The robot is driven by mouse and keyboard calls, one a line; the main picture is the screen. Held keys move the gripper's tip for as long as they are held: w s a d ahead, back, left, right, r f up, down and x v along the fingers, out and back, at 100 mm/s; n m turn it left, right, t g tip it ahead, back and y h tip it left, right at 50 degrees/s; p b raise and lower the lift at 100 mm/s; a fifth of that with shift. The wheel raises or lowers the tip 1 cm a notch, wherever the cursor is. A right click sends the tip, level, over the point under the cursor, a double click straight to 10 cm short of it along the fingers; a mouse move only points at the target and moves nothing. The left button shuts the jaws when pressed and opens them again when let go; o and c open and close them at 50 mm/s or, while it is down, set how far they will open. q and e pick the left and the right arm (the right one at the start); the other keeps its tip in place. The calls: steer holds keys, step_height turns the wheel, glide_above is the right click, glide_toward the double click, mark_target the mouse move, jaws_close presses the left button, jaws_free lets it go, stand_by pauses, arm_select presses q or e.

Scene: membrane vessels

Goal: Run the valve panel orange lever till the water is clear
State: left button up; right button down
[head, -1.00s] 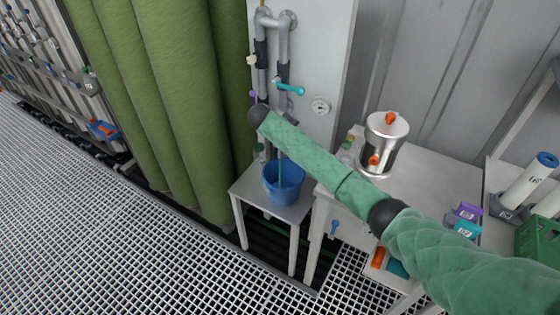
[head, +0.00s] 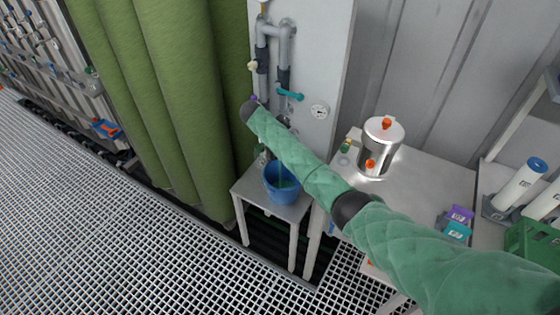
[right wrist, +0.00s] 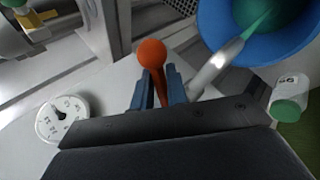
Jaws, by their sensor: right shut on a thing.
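The orange lever (right wrist: 151,55) of the valve panel (head: 330,60) shows in the right wrist view as a round orange end. My right gripper (right wrist: 159,82) has its two blue fingers closed around it. In the head view my green-sleeved arm hides the lever and gripper. The blue bucket (head: 281,196) stands on a small white table below the panel. In the right wrist view, green-tinted water (right wrist: 262,12) shows in the bucket (right wrist: 222,25) beside a pale spout (right wrist: 216,69). My left gripper is not in view.
A teal lever (head: 291,95) and a round gauge (head: 319,111) sit on the panel. A steel pot (head: 379,150) stands on the table at right. Green curtains (head: 170,100) hang on the left. The grating floor (head: 110,230) is clear.

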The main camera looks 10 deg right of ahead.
steer(key=m+g+p, duration=0.1)
steer(key=a+m+g+p, duration=0.1)
steer(key=p, duration=0.1)
steer(key=shift+w+a+r+m, duration=0.1)
steer(key=shift+a+r+m, duration=0.15)
steer(key=shift+m, duration=0.15)
steer(key=shift+w+f+m+g+y, duration=0.1)
steer(key=shift+f+m+g+y, duration=0.05)
steer(key=shift+m+g+y, duration=0.15)
steer(key=shift+a+m, duration=0.15)
steer(key=shift+m, duration=0.25)
